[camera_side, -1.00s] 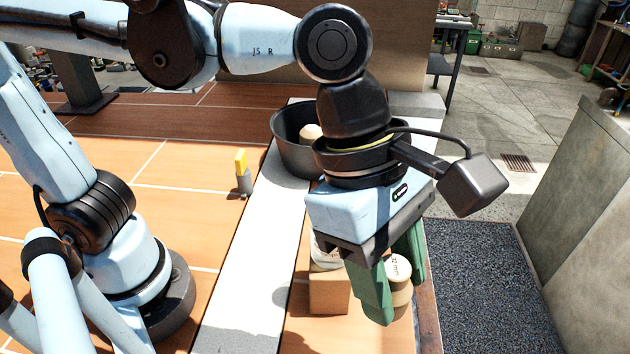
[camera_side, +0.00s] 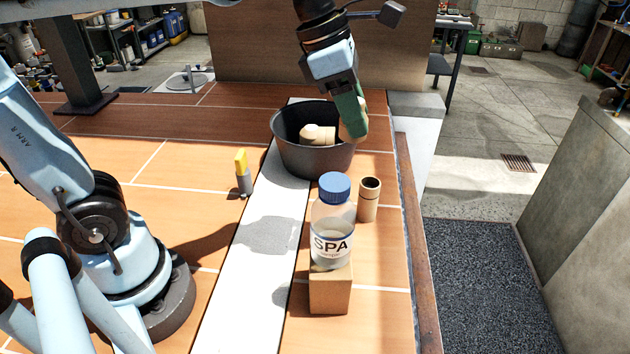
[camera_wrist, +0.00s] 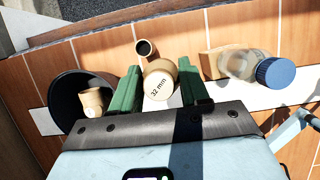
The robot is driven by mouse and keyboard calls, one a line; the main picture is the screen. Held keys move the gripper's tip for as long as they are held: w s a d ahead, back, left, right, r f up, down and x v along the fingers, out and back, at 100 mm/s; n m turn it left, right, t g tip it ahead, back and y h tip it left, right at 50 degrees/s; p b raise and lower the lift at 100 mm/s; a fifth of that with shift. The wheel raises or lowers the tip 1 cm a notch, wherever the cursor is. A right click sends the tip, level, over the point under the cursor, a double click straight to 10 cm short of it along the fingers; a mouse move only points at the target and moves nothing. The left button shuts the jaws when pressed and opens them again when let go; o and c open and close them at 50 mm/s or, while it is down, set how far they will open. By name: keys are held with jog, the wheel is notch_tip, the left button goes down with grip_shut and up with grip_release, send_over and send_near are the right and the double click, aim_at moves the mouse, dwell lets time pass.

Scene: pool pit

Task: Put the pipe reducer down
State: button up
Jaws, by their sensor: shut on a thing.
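The pipe reducer (camera_wrist: 159,88) is a tan, stepped round piece marked "32 mm". My gripper (camera_wrist: 160,92) has its green fingers shut on its sides. In the side view my gripper (camera_side: 352,122) is tilted near the right rim of the black tub (camera_side: 305,162), with the reducer partly hidden behind a finger. The reducer is held up; whether it is over the tub or just beside it is hard to tell. In the wrist view the tub (camera_wrist: 63,119) lies left of the fingers.
A tan fitting (camera_side: 318,135) lies in the tub. An upright tan pipe piece (camera_side: 368,200) stands in front of it. A yellow-and-grey item (camera_side: 242,174) stands left.

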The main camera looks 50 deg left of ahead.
jog(key=a+n+t+y, duration=0.15)
jog(key=a+n, duration=0.35)
jog(key=a, duration=1.2)
jog(key=s+a+n+y, duration=0.2)
jog(key=s+a+n, duration=0.35)
jog(key=a, duration=1.05)
jog(key=shift+m, duration=0.65)
jog(key=shift+s+d+f, duration=0.1)
jog(key=shift+s+f, duration=0.1)
jog(key=shift+f, duration=3.3)
jog(key=shift+s+d+f, duration=0.1)
jog(key=shift+s+f, duration=0.15)
jog(key=shift+f, duration=3.3)
jog(key=shift+s+f, duration=0.2)
jog(key=shift+f, duration=3.3)
jog(key=shift+f, duration=0.1)
jog(key=o, duration=1.1)
